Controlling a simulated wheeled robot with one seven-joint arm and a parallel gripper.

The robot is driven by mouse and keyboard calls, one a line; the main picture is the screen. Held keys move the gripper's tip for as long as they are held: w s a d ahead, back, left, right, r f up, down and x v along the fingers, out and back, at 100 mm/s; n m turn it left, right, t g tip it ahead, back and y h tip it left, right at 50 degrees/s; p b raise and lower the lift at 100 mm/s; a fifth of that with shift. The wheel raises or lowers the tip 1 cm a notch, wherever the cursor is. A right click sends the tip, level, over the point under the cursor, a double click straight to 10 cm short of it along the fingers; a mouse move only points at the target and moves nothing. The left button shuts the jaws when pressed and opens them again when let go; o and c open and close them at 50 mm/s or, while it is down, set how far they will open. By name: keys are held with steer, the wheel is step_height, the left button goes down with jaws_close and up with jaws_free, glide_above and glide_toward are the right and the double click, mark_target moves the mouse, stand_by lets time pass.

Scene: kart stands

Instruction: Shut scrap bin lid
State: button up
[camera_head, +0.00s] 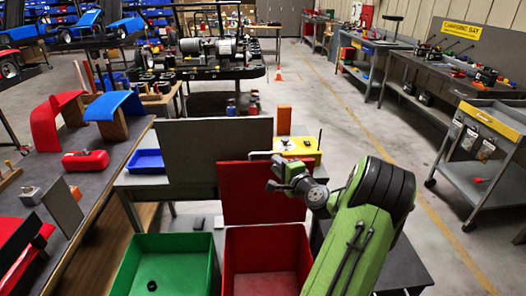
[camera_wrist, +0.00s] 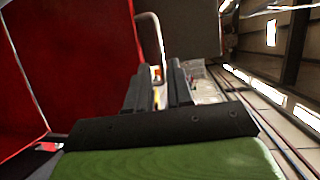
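The red bin (camera_head: 232,262) stands open at the front, and its interior looks empty. Its red lid (camera_head: 248,195) is raised at the back of the bin; it fills the left of the wrist view (camera_wrist: 75,65). A thin metal handle (camera_wrist: 160,42) stands out by the lid's edge. My gripper (camera_head: 274,172) is at the lid's upper right. In the wrist view its dark fingers (camera_wrist: 160,72) are apart, with a gap between them. The handle's lower end shows in line with this gap; whether it touches a finger is unclear.
A bench (camera_head: 85,190) with red and blue parts runs along the left. A grey cart (camera_head: 487,160) stands right; floor between is clear.

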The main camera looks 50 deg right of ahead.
mark_target(264, 153)
steer(key=x, duration=1)
steer(key=shift+s, duration=0.1)
jaws_close()
